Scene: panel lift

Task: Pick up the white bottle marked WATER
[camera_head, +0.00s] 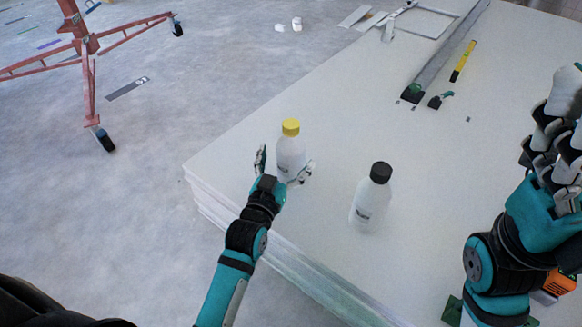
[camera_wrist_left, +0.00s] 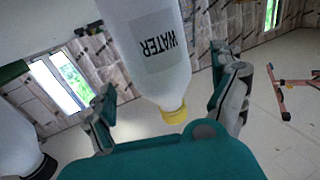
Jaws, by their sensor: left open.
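The white bottle with a yellow cap (camera_head: 291,150) stands upright near the left corner of the panel stack. In the left wrist view its label reads WATER (camera_wrist_left: 158,40), and it appears upside down there. My left gripper (camera_head: 283,168) is open, with one finger on each side of this bottle; the wrist view shows gaps between the fingers (camera_wrist_left: 170,98) and the bottle. A second white bottle with a black cap (camera_head: 371,198) stands to the right; its label is too small to read. My right gripper (camera_head: 556,135) is at the right edge, away from both bottles; its opening is unclear.
The bottles stand on a stack of pale panels (camera_head: 430,150). A long metal rail (camera_head: 447,52), a yellow level (camera_head: 463,62) and a small tool (camera_head: 440,99) lie farther back. A red wheeled stand (camera_head: 88,45) is on the floor at left. An orange item (camera_head: 560,282) is at lower right.

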